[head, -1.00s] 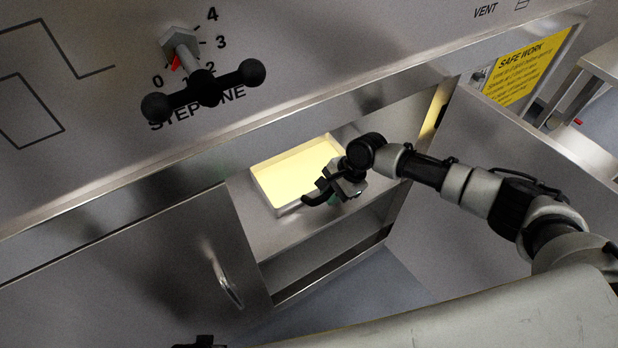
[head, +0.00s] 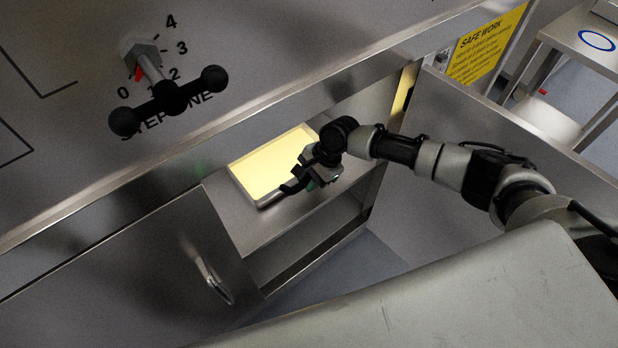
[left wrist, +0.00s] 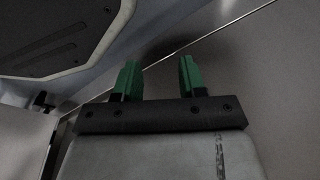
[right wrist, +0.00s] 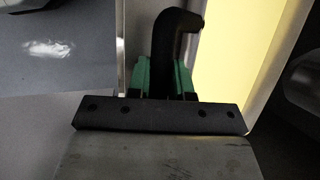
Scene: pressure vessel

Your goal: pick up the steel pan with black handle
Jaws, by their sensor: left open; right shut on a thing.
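The steel pan (head: 268,168) is a shallow rectangular tray with a pale yellow inside. It is in the open cabinet, at or just above the shelf; I cannot tell if it touches. Its black handle (right wrist: 178,40) rises between the green fingers of my right gripper (right wrist: 163,78) in the right wrist view. My right gripper (head: 308,182) is shut on this handle at the pan's near right side. My left gripper (left wrist: 156,80) is open and empty in the left wrist view, facing a plain grey surface. It does not show in the head view.
A steel shelf (head: 240,222) lies under the pan. A cabinet door with a handle (head: 214,282) is at lower left, and another open door (head: 440,200) is at right. A steel trolley (head: 570,60) stands at far right.

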